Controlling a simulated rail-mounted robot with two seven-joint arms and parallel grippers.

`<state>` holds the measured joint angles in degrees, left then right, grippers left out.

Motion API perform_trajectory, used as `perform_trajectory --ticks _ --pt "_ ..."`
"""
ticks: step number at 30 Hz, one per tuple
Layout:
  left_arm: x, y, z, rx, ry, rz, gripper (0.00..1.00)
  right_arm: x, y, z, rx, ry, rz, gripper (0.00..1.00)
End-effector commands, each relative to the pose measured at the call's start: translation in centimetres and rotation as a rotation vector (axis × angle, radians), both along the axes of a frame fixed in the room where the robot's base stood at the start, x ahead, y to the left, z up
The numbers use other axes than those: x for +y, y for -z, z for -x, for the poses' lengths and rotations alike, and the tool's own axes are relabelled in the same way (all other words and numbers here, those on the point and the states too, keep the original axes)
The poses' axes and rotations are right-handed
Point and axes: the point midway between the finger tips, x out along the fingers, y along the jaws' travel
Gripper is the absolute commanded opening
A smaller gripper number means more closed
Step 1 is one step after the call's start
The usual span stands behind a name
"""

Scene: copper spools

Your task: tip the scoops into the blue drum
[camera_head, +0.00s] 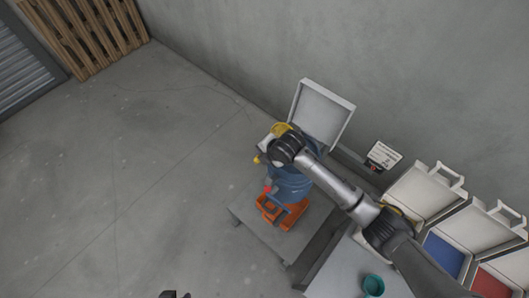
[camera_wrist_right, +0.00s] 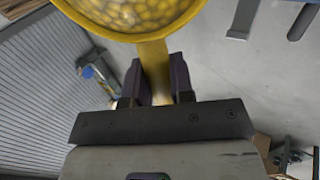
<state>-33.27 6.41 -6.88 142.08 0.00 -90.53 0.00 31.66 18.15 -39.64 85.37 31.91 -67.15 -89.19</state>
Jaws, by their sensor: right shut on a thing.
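The blue drum (camera_head: 290,184) stands on an orange base (camera_head: 283,212) on a low grey platform. My right arm reaches over it from the lower right and hides much of its top. My right gripper (camera_wrist_right: 163,82) is shut on the handle of a yellow scoop (camera_wrist_right: 150,50). The scoop's round bowl is full of yellowish rounded pieces. In the head view, a yellow part (camera_head: 281,129) shows at the arm's end, above the drum's top. A small dark shape at the bottom edge may be my left gripper (camera_head: 174,294); its fingers cannot be made out.
White bins with raised lids line the right side, one blue inside (camera_head: 444,254), one red (camera_head: 492,284). A teal cup (camera_head: 373,285) stands on the table. The floor at left is clear.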

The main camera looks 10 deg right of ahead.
Motion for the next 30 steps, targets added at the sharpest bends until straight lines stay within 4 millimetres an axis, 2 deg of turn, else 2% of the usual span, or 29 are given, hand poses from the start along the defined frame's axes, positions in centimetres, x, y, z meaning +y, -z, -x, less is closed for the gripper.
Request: perform_trajectory --ticks 3,11,14,30 --pt "0.1 0.0 0.0 0.000 0.003 -0.004 0.43 0.0 -0.4 0.2 -0.126 0.002 -0.095 0.00" --pt "0.4 0.3 0.0 0.000 0.009 -0.012 0.43 -0.3 -0.2 0.7 -0.375 0.004 -0.273 0.00" --pt "0.4 1.6 0.0 -0.002 0.009 -0.013 0.43 -0.5 0.3 0.7 -0.473 0.003 -0.340 0.00" --pt "0.1 8.0 0.0 0.000 0.001 -0.002 0.43 -0.8 1.0 1.1 -0.642 0.000 -0.460 0.00"
